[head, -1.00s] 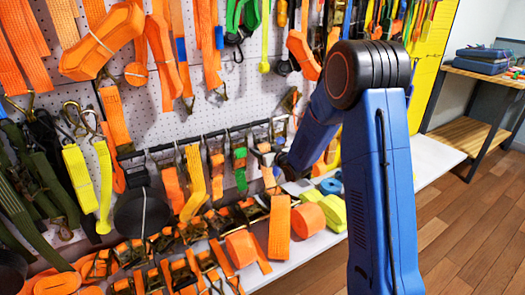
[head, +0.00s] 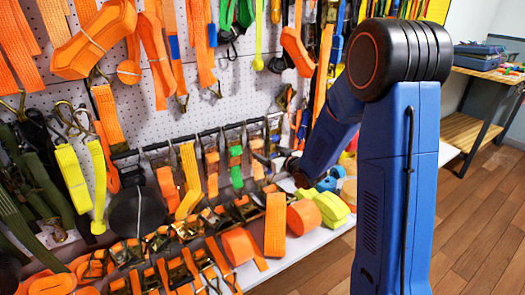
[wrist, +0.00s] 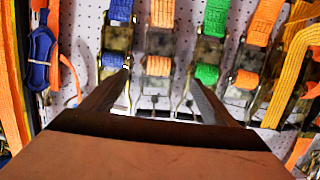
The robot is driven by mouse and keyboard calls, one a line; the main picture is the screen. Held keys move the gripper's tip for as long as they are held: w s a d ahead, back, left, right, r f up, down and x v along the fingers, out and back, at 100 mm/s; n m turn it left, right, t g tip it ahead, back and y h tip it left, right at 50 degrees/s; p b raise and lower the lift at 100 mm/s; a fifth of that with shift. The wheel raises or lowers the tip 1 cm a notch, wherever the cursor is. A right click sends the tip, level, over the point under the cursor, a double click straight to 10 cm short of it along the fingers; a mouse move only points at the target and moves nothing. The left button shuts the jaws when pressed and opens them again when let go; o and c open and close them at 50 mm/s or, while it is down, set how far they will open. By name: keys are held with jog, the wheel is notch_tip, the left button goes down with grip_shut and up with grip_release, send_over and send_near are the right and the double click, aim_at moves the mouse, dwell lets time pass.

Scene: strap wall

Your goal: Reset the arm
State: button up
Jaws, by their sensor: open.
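My gripper (wrist: 160,82) is open in the wrist view, with its two dark fingers spread and nothing between them but the view of the wall. In the head view my gripper (head: 272,160) is small and dark, in front of the lower part of the strap wall. Behind the fingertips in the wrist view hang ratchet buckles with a blue strap (wrist: 114,60), an orange strap (wrist: 160,66) and a green strap (wrist: 206,73). I cannot tell whether the fingertips touch any of them. My blue arm hides part of the wall and shelf.
A white perforated wall (head: 210,100) carries many straps. A white shelf (head: 285,264) below holds orange rolls (head: 304,217) and a yellow-green roll (head: 331,206). A workbench (head: 484,70) with cases stands at the back right. The wooden floor (head: 480,230) at right is clear.

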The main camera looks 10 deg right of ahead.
jog(key=s+d+r+m+g+h, duration=0.1)
jog(key=s+d+r+g+h, duration=0.2)
jog(key=s, duration=0.8)
jog(key=s+d+r+m+g+h, duration=0.1)
jog(key=s+d+r+m+h, duration=0.3)
jog(key=s, duration=0.7)
jog(key=s+a+r+g+y, duration=0.1)
jog(key=s+g, duration=0.2)
jog(key=s, duration=1)
jog(key=s+a+r+n+g+y, duration=0.1)
jog(key=s+g, duration=0.2)
jog(key=s, duration=1)
jog(key=shift+s+a, duration=0.3)
